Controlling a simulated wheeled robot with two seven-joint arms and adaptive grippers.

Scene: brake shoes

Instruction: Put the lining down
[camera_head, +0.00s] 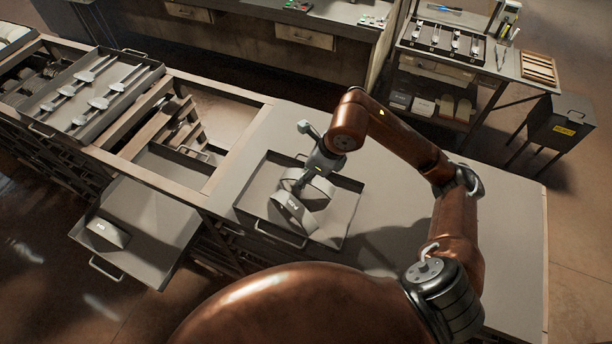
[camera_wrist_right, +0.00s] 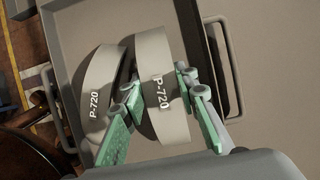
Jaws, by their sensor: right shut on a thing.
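Two pale grey curved linings marked P-720 are at a grey metal tray (camera_head: 345,212) on the worktop. The front lining (camera_head: 293,213) shows its label in the head view; it is the left one (camera_wrist_right: 97,92) in the right wrist view. My right gripper (camera_wrist_right: 160,88) is shut on the other lining (camera_wrist_right: 163,112), with a finger on each side. That held lining (camera_head: 319,190) is partly hidden by the gripper in the head view. The two linings are close side by side. I cannot tell whether the held one touches the tray floor. My left gripper is not in view.
An open drawer (camera_head: 150,255) at lower left holds another lining (camera_head: 107,232). A tray of metal parts (camera_head: 48,110) lies at upper left. The worktop (camera_head: 500,235) right of the tray is clear. A cart (camera_head: 485,60) stands at the back right.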

